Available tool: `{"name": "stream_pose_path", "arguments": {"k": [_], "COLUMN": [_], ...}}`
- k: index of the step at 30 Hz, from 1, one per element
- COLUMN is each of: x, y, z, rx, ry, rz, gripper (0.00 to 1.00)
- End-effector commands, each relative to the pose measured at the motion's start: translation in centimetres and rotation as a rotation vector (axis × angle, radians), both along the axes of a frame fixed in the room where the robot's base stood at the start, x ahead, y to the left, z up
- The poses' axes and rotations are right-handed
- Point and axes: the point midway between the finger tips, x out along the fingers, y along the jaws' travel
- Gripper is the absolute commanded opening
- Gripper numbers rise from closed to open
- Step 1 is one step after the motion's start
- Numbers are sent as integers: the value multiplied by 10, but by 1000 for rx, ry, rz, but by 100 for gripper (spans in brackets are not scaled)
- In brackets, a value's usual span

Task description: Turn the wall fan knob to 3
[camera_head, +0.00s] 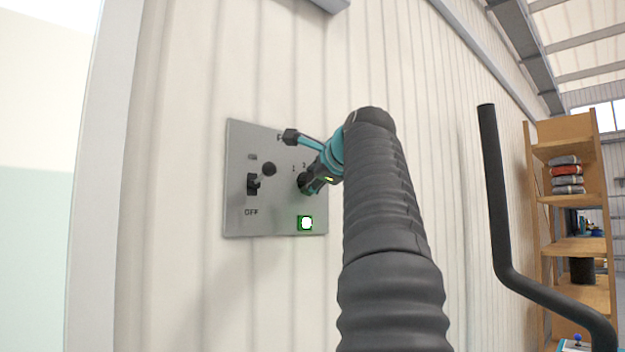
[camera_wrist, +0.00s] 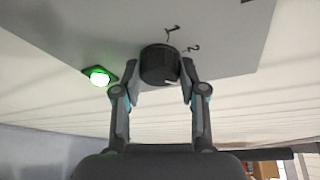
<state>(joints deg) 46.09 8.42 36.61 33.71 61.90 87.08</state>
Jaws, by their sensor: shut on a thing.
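The grey fan panel (camera_head: 240,220) is fixed to the ribbed wall. In the wrist view the black round knob (camera_wrist: 159,63) sits on the panel (camera_wrist: 100,30), with the numbers 1 and 2 printed near it. My gripper (camera_wrist: 158,82) has one finger on each side of the knob and is shut on it. In the head view my gripper (camera_head: 308,184) meets the panel's right part and mostly hides the knob. Which number the knob points at cannot be told.
A lever switch (camera_head: 254,184) marked OFF is on the panel's left side. A lit green lamp (camera_head: 306,223) is at its lower right. A wooden shelf (camera_head: 560,240) stands at the far right. A pale door or frame edge (camera_head: 95,150) is at the left.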

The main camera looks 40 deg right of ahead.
Motion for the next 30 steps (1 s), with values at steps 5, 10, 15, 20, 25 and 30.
{"name": "stream_pose_path", "arguments": {"k": [5,10,15,20,25,30], "x": [0,0,0,0,0,-1], "y": [0,0,0,0,0,0], "z": [1,1,1,1,1,1], "rx": [30,38,38,38,37,37], "ry": [1,2,1,2,2,2], "rz": [1,1,2,1,0,0], "gripper": [7,7,7,59,67,67]}}
